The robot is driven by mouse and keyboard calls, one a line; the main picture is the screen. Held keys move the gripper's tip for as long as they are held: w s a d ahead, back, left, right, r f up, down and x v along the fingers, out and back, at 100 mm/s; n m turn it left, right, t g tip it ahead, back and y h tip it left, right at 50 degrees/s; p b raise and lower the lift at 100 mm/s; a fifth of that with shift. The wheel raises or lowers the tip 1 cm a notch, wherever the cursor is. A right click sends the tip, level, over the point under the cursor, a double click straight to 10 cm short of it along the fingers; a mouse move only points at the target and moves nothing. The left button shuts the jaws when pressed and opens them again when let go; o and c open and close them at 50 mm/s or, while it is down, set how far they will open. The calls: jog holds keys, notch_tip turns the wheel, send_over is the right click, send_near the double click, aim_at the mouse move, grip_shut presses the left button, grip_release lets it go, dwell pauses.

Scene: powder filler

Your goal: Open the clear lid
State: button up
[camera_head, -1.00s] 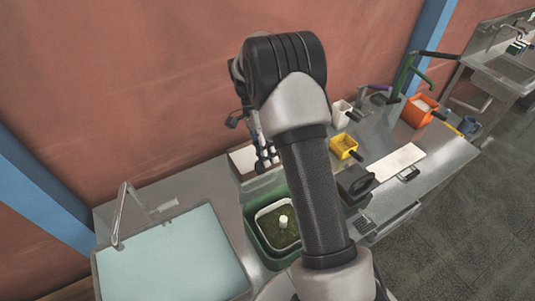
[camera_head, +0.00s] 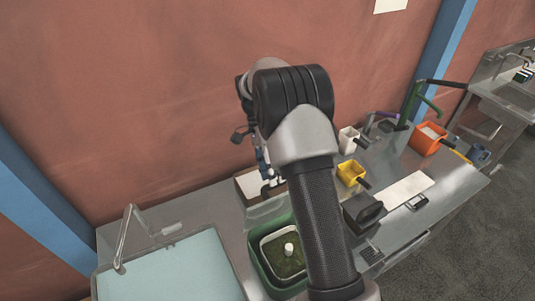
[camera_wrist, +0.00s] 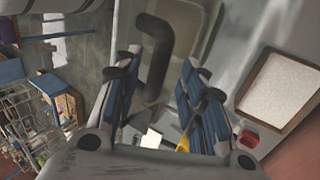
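A pale blue, glass-like panel (camera_head: 170,268) lies at the lower left of the head view and looks like the clear lid. A bent grey bar (camera_head: 128,235) stands at its back left corner. My gripper (camera_wrist: 160,64) is open, its blue-padded fingers apart. In the head view the gripper (camera_head: 264,165) is partly hidden by my arm, to the right of the panel and near a brown tray. In the wrist view a dark bent bar (camera_wrist: 157,45) shows between the fingers; I cannot tell whether they touch it. A pale rimmed surface (camera_wrist: 195,18) lies behind the bar.
A green bin (camera_head: 257,258) with a white cylinder inside stands beside the panel. The brown tray (camera_wrist: 252,112) holds white material. Yellow (camera_head: 349,172) and orange (camera_head: 428,139) containers stand farther right. The wall rises behind the counter.

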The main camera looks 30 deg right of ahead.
jog(key=v, duration=0.9)
